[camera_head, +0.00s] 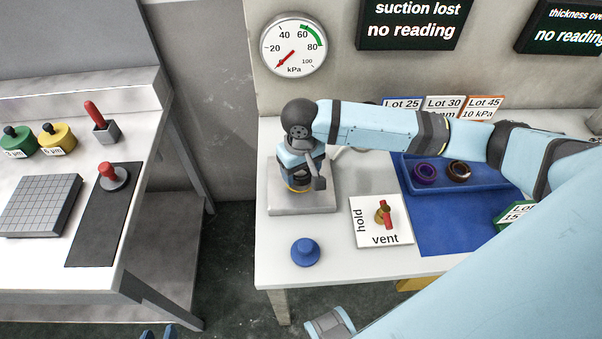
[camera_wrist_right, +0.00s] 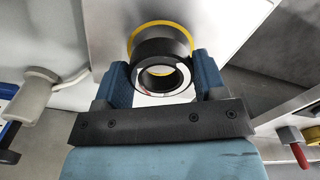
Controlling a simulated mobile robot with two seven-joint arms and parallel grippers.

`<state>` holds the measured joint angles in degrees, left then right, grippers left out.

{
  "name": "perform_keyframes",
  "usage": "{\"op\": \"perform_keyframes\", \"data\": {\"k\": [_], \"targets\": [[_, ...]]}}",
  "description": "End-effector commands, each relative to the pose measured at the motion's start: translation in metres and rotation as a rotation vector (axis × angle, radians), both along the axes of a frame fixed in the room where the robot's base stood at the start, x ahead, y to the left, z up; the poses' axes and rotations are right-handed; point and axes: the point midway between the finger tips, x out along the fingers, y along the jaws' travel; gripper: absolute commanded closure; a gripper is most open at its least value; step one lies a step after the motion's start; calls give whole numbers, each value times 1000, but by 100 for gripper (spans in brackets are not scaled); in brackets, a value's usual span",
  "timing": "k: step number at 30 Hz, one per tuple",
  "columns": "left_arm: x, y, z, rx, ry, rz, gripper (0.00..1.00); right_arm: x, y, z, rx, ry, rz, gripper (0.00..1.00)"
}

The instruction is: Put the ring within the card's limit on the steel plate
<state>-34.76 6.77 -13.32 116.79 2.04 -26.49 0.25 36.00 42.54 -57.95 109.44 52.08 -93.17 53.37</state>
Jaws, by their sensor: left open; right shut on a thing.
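My right gripper (camera_wrist_right: 160,84) is shut on a dark ring (camera_wrist_right: 164,46) with a yellow band at its far end. The head view shows my right gripper (camera_head: 302,178) low over the steel plate (camera_head: 312,206), pointing down. Its fingers and wrist largely hide the ring there; I cannot tell whether the ring touches the plate. Lot cards, including Lot 25 (camera_head: 402,103), Lot 30 (camera_head: 443,103) and Lot 45 (camera_head: 484,103), stand at the back; the Lot 45 one reads 10 kPa. My left gripper (camera_head: 157,334) is open at the bottom edge, its blue tips just showing.
The gauge (camera_head: 293,45) needle is near zero; a screen (camera_head: 412,22) reads "suction lost, no reading". A red-handled valve (camera_head: 384,213) sits on a hold/vent plate. A blue knob (camera_head: 305,251) is in front. Purple (camera_head: 425,173) and brown (camera_head: 458,171) rings lie in a blue tray (camera_head: 440,187).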

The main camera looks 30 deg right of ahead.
Motion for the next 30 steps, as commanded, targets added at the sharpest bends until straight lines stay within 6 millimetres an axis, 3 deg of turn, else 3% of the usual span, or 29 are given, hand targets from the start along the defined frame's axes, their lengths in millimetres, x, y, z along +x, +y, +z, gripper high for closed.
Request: {"op": "perform_keyframes", "data": {"k": [3,13,14,17,27,30], "targets": [[0,0,-3,-1,5,0,57,-1,0,-15,0,2,0,64],[0,0,2,2,0,-4,57,0,0,-16,1,1,0,64],[0,1,2,3,-2,-5,57,0,0,-17,1,1,0,33],[1,1,1,6,-5,-7,57,0,0,-17,1,0,0,10],[0,2,-3,6,-2,-7,57,0,0,-15,0,-1,1,10],[0,1,1,4,2,-5,57,0,0,-1,1,-2,1,10]]}}
